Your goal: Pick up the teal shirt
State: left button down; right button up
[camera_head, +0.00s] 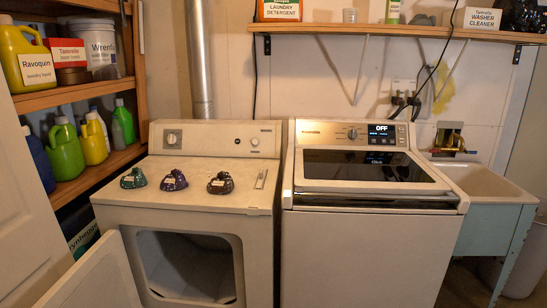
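A small crumpled teal bundle, the teal shirt (133,177), lies on top of the dryer (200,205) near its left side. A small white label shows on its front. A purple bundle (174,180) lies just to its right, and a dark brown bundle (220,183) lies further right; the three are apart. Neither of my grippers is in view.
The dryer's front door (97,275) hangs open at lower left, and its drum opening (190,268) looks empty. A washer (365,250) with a shut lid stands to the right, beside a utility sink (485,184). Wooden shelves (75,87) with bottles stand at left.

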aim_at(136, 179)
jog(key=i+j+u, duration=0.1)
jog(key=i+j, duration=0.4)
jog(key=i+j+u, duration=0.15)
jog(key=i+j, duration=0.25)
jog(key=i, duration=0.2)
jog(key=i+j+u, duration=0.1)
jog(key=i+j, duration=0.3)
jog(key=i, duration=0.2)
